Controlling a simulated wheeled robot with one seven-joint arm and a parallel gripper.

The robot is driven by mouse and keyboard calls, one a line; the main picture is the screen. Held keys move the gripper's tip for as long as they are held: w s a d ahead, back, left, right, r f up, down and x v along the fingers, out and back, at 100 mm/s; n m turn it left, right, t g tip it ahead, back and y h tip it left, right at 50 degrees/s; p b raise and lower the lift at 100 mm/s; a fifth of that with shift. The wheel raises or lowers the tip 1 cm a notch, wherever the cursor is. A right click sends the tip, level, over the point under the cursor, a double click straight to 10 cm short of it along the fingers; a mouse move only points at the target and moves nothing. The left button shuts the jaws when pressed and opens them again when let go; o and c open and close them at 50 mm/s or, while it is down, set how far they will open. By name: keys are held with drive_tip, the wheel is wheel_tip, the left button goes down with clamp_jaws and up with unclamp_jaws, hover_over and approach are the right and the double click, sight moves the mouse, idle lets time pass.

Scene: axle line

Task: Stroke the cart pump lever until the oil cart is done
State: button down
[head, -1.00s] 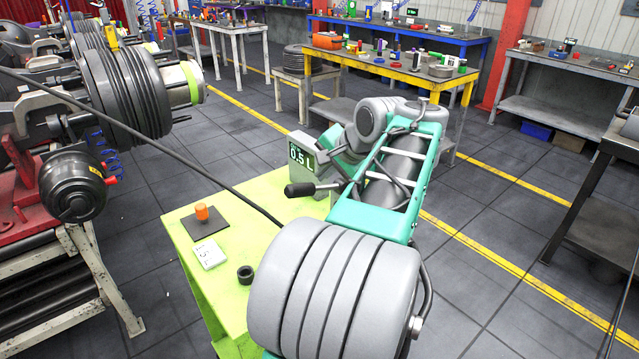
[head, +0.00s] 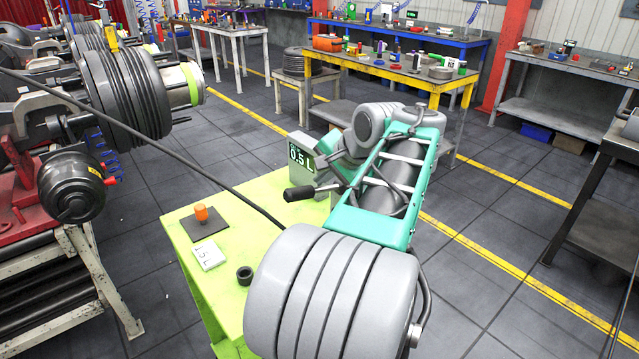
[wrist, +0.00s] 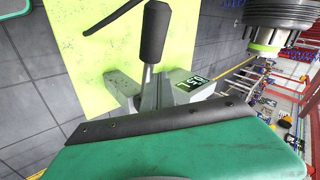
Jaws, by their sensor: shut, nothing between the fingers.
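The oil cart's lime-green top (head: 255,205) stands in front of me. Its grey display box (head: 301,160) reads 0.5 L; it also shows in the wrist view (wrist: 192,84). The pump lever's black handle (head: 300,193) points left in the head view. In the wrist view the handle (wrist: 154,32) stands above its metal rod, whose lower end is hidden. A white card (head: 208,255) on the top appears to read 1.5 L. My gripper (wrist: 165,120) appears as a green body with a dark edge, shut and empty, close to the lever; contact cannot be told.
An orange-capped piece (head: 201,213) on a dark pad and a black ring (head: 245,275) lie on the cart top. A black hose (head: 180,150) runs to the upper left. An axle assembly (head: 115,85) stands left. A yellow bench (head: 400,68) stands behind; floor right is open.

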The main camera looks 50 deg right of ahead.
drive_tip(key=shift+w+a+f+b, duration=0.1)
drive_tip(key=shift+a+f+b, duration=0.15)
drive_tip(key=shift+f+b, duration=0.35)
drive_tip(key=shift+a+f+b, duration=0.2)
drive_tip(key=shift+f+b, duration=0.2)
drive_tip(key=shift+f, duration=0.35)
idle(1.0)
drive_tip(key=shift+r, duration=0.15)
drive_tip(key=shift+s+d+r+p, duration=0.1)
drive_tip(key=shift+d+r+p, duration=0.2)
drive_tip(key=shift+r+p, duration=0.65)
drive_tip(key=shift+s+d+r+p, duration=0.1)
drive_tip(key=shift+d+r+p, duration=0.15)
drive_tip(key=shift+r+p, duration=0.7)
drive_tip(key=shift+d+r+p, duration=0.3)
drive_tip(key=shift+r+p, duration=0.2)
drive_tip(key=shift+p, duration=0.8)
drive_tip(key=r+p, duration=0.1)
drive_tip(key=p, duration=0.1)
drive_tip(key=d+r+p, duration=0.1)
drive_tip(key=r+p, duration=0.2)
drive_tip(key=shift+s+d+r+p, duration=0.2)
drive_tip(key=shift+d+r+p, duration=0.15)
drive_tip(key=shift+p, duration=0.05)
